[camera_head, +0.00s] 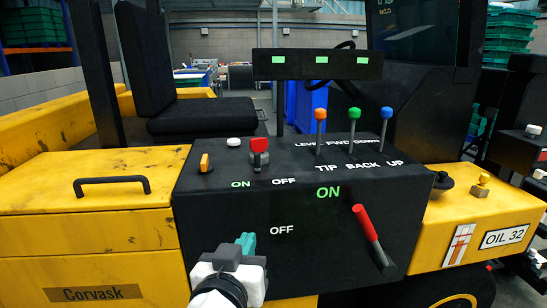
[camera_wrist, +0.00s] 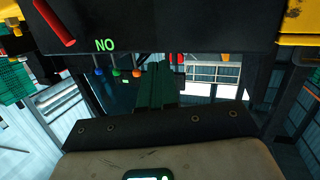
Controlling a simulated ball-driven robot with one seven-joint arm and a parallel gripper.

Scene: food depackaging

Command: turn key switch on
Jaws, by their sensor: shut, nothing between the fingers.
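A red-topped switch with a grey base (camera_head: 259,152) stands on the black console (camera_head: 225,215), with ON printed in front to its left and OFF to its right. It looks like the key switch; I cannot tell exactly which way it points. My gripper (camera_head: 246,243) has teal fingers and is low in front of the console's front face, below and nearer than the switch, touching nothing visible. In the wrist view, the fingers (camera_wrist: 155,88) show dark green and together, with nothing between them. I cannot make out the switch in the wrist view.
A red lever (camera_head: 367,223) sits on the front face, and orange (camera_head: 320,130), green (camera_head: 354,130) and blue (camera_head: 385,130) ball levers stand at the right. A black display bar (camera_head: 317,64) is behind.

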